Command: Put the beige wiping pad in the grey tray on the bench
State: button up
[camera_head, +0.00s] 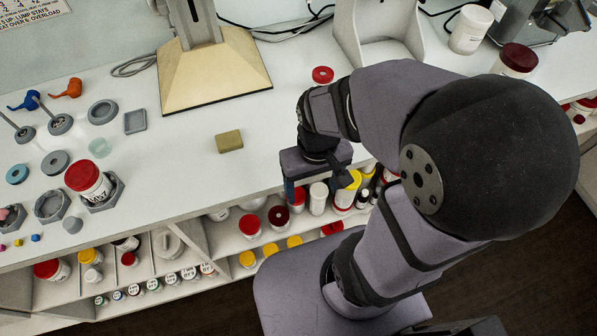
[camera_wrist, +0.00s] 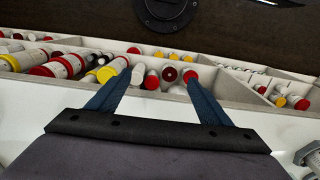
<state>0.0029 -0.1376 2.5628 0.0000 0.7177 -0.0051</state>
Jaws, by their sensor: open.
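The beige wiping pad (camera_head: 229,141) is a small tan block lying flat on the white bench, left of my gripper. The grey tray (camera_head: 135,121) is a small, shallow rectangle lying further left on the bench, and it looks empty. My gripper (camera_head: 318,188) is at the front edge of the bench, right of the pad and apart from it. In the wrist view its two blue fingers (camera_wrist: 155,80) are spread wide with nothing held between them. The pad and the tray do not show in the wrist view.
A red-lidded jar (camera_head: 88,181) stands at the left among grey dishes and nut-shaped holders. A cream machine base (camera_head: 214,72) stands behind the pad. A red ring (camera_head: 323,75) lies behind my gripper. Shelves of jars (camera_head: 250,225) sit below the front edge. Bench between pad and tray is clear.

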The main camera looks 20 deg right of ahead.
jog(key=w+a+r+t, duration=0.1)
jog(key=w+a, duration=0.1)
jog(key=w, duration=0.2)
jog(key=w+a+b, duration=0.1)
jog(key=w+a, duration=0.1)
jog(key=w, duration=0.1)
jog(key=w+a+r+t, duration=0.1)
jog(key=w+a, duration=0.2)
jog(key=w, duration=0.1)
jog(key=shift+w+r+t+h+b, duration=0.3)
jog(key=shift+r, duration=0.05)
jog(key=t, duration=0.2)
send_near(228, 137)
jog(key=shift+x, duration=1.9)
jog(key=shift+p+x, duration=0.55)
jog(key=shift+x, duration=1.7)
jog(key=c, duration=1.2)
